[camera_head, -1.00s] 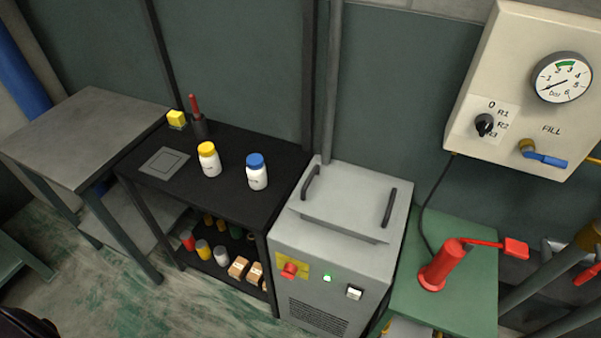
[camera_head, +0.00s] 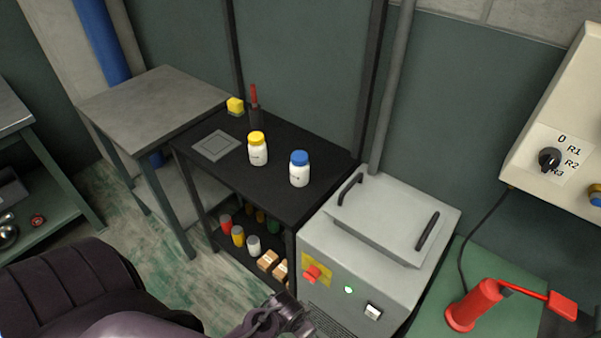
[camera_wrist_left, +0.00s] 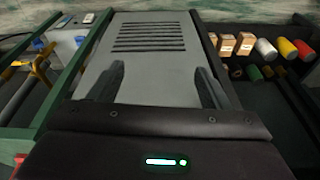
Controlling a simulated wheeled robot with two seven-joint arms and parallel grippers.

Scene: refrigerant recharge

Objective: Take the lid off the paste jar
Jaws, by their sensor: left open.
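Two white jars stand upright on the black shelf unit's top (camera_head: 225,172). One jar (camera_head: 258,155) has a yellow lid (camera_head: 257,138); the other jar (camera_head: 299,174), to its right, has a blue lid (camera_head: 299,157). Both lids are on. The labels are too small to read, so I cannot tell which is the paste jar. My left arm comes in at the bottom of the head view, below and apart from the jars. In the left wrist view my left gripper (camera_wrist_left: 160,75) is open and empty, over the grey cabinet's vented front. My right gripper is not in view.
A grey table (camera_head: 155,105) is left. Small containers and boxes fill the lower shelf.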

